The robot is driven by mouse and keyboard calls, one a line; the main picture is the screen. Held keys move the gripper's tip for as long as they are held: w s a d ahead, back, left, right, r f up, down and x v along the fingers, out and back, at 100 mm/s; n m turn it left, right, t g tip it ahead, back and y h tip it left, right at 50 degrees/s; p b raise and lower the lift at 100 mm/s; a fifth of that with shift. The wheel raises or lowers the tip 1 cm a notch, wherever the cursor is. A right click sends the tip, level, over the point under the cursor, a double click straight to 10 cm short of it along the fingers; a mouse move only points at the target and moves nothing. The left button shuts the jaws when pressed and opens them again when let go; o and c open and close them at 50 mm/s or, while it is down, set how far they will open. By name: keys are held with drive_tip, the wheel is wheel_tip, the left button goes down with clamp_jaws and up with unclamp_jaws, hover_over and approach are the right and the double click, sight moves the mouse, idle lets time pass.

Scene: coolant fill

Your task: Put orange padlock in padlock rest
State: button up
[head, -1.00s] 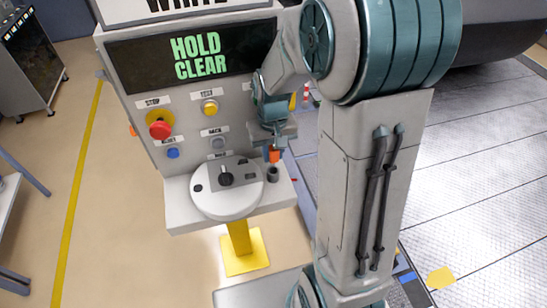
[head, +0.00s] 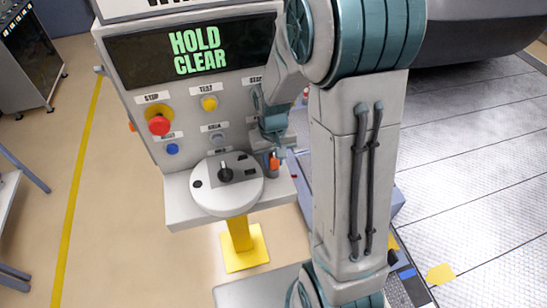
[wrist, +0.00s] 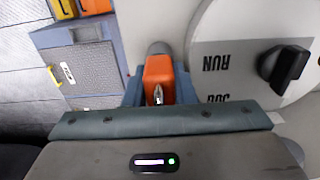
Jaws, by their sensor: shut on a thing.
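The orange padlock (head: 274,162) is small in the head view, at the right end of the panel's shelf. In the wrist view the padlock (wrist: 159,78) sits between the two blue fingers of my gripper (wrist: 160,92), which is shut on it. A grey round cup, likely the padlock rest (wrist: 159,47), shows just past the padlock and is partly hidden by it. In the head view the dark rest (head: 270,172) is directly below or behind the padlock. I cannot tell whether they touch.
A round selector plate (head: 228,197) with a black knob (head: 225,174) is just left of the padlock. The panel above has a red stop button (head: 159,125), other buttons and a screen (head: 195,50) reading HOLD CLEAR. A grey-blue case (wrist: 80,70) lies left in the wrist view.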

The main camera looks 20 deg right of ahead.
sight(273, 154)
drive_tip(key=o, duration=0.8)
drive_tip(key=shift+r+p, duration=0.45)
wheel_tip(273, 154, up, 12)
drive_tip(key=f, duration=0.1)
drive_tip(key=s+r+t, duration=0.3)
drive_tip(key=s+r, duration=0.2)
drive_tip(key=s, duration=0.9)
drive_tip(key=shift+s+r+t+b, duration=0.15)
drive_tip(key=shift+r+t+b, duration=0.05)
drive_tip(key=shift+t+b, duration=0.2)
drive_tip(key=shift+d, duration=0.1)
